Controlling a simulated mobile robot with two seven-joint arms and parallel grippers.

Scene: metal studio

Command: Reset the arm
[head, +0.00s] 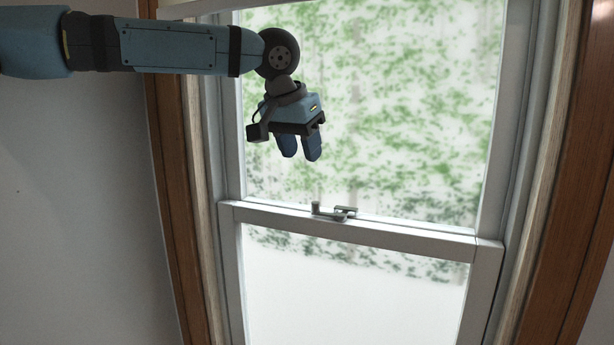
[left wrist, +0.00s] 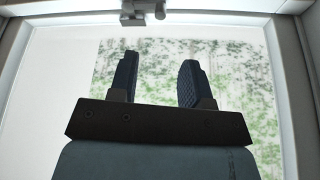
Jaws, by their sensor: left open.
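My left arm (head: 175,47) comes in from the left across the upper part of the head view. My left gripper (head: 300,156) hangs from it with its fingers pointing down, in front of the upper window pane. The fingers are apart with nothing between them, as the left wrist view also shows (left wrist: 158,75). A small metal window latch (head: 335,212) sits on the window's middle rail, below and slightly right of the gripper in the head view. The latch also shows at the top of the left wrist view (left wrist: 142,12). The gripper appears clear of it. My right gripper is not in view.
The white window frame (head: 400,236) has an upper and a lower pane, with green foliage outside. Brown wooden trim (head: 176,200) borders the window on the left, and more trim stands on the right (head: 565,200). A plain grey wall (head: 75,210) lies at the left.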

